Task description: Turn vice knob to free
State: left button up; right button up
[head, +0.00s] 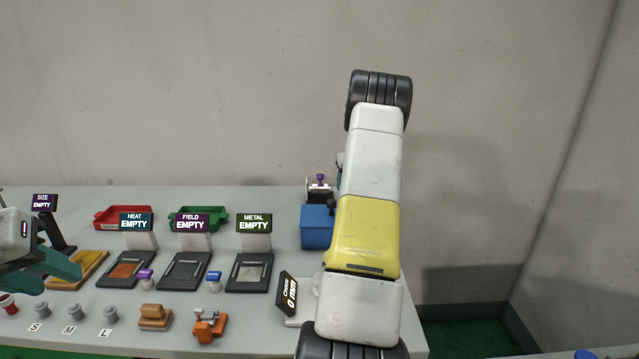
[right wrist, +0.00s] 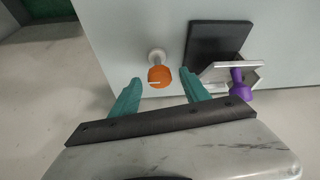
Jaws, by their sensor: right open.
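In the right wrist view an orange knob (right wrist: 160,75) with a pale line on it sits on a pale round stem at the edge of the grey table. My right gripper (right wrist: 162,83) is open, its teal fingers on either side of this knob, with visible gaps. To its right, a purple knob (right wrist: 240,85) stands out from a metal frame (right wrist: 218,72) beside a dark plate. In the head view a purple-topped device (head: 319,183) stands at the table's back; my right arm hides most of my right gripper. My left gripper (head: 62,278) is open and empty at the far left.
The table (head: 270,196) holds stations under signs reading HEAT, FIELD and METAL, all EMPTY. A red tray (head: 105,216), green tray (head: 216,214) and blue bin (head: 316,228) stand behind. Several grey pegs, a wooden block (head: 154,318) and an orange tool (head: 209,324) line the front.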

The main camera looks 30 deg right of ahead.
jog(key=v, duration=0.7)
jog(key=shift+r, duration=0.35)
jog(key=shift+s, duration=0.15)
jog(key=s+a+r+n, duration=0.1)
jog(key=s+a+r, duration=0.2)
jog(key=a+r, duration=0.35)
jog(key=s+a+r+t+y, duration=0.1)
jog(key=s+a+r, duration=0.2)
jog(key=a, duration=0.7)
jog(key=s+a+r+n, duration=0.1)
jog(key=s+a+r, duration=0.2)
jog(key=a+r, duration=0.35)
jog(key=s+a+f+n+y, duration=0.1)
jog(key=s+a+f, duration=0.1)
jog(key=s+a, duration=0.7)
jog(key=s+a+f+n+t+y, duration=0.1)
jog(key=s+a+f, duration=0.1)
jog(key=s+a, duration=0.8)
jog(key=s, duration=0.3)
jog(key=shift+s, duration=0.4)
